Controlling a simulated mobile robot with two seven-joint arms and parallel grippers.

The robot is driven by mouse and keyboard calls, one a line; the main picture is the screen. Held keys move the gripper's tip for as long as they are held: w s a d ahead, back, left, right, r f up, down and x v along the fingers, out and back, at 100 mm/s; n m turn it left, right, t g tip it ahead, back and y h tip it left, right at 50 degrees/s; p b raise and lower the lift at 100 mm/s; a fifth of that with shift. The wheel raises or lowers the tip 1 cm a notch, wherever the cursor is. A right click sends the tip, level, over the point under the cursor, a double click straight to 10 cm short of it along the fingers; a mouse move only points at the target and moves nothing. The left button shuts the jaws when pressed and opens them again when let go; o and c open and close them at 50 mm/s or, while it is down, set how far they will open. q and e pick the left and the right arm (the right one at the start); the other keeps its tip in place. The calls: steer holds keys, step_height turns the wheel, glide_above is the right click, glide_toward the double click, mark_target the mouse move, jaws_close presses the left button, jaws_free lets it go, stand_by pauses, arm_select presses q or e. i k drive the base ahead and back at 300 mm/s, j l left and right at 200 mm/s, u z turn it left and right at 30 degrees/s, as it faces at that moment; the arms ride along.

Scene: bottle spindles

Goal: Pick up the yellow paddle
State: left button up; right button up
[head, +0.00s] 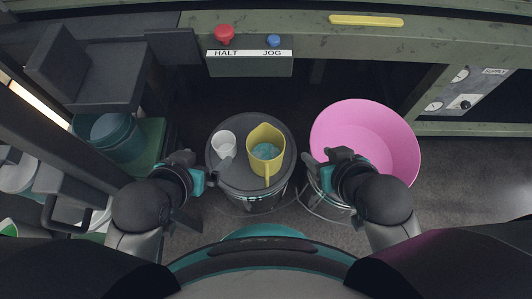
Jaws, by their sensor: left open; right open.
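The yellow paddle (366,20) lies flat and lengthwise on the green machine ledge at the top right of the head view. My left gripper (218,172) is open at the left side of the dark round drum, beside a white cup. My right gripper (313,165) is open between the drum and the pink tub. Both grippers are empty and well below the paddle in the picture, apart from it.
A yellow jug (273,138) and a white cup (222,139) stand on the dark drum (251,189). A pink tub (378,128) stands to its right. The green ledge (305,30) carries a HALT/JOG box (250,68) with a red button (224,33) and a blue button (273,41).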

mark_target(334, 19)
steer(key=l+z, duration=0.1)
steer(key=z, duration=2)
steer(key=i+l, duration=0.3)
steer(key=l, duration=0.2)
steer(key=i+l+z, duration=0.15)
steer(key=i+l, duration=0.15)
steer(key=l, duration=0.2)
steer(key=i+l, duration=0.3)
steer(key=l, duration=0.15)
steer(key=i+u, duration=0.15)
steer(key=u, duration=0.3)
steer(key=i+u, duration=0.15)
steer(key=u, duration=0.25)
steer(key=i+u, duration=0.1)
steer(key=u, duration=0.35)
steer(key=i+l+u, duration=0.15)
steer(key=u, duration=0.25)
steer(key=i+u, duration=0.1)
steer(key=u, duration=0.35)
steer(key=i+l+u, duration=0.1)
steer(key=u, duration=0.35)
steer(key=l+u, duration=0.1)
steer(key=u, duration=0.35)
steer(key=i+l+u, duration=0.1)
steer(key=u, duration=0.35)
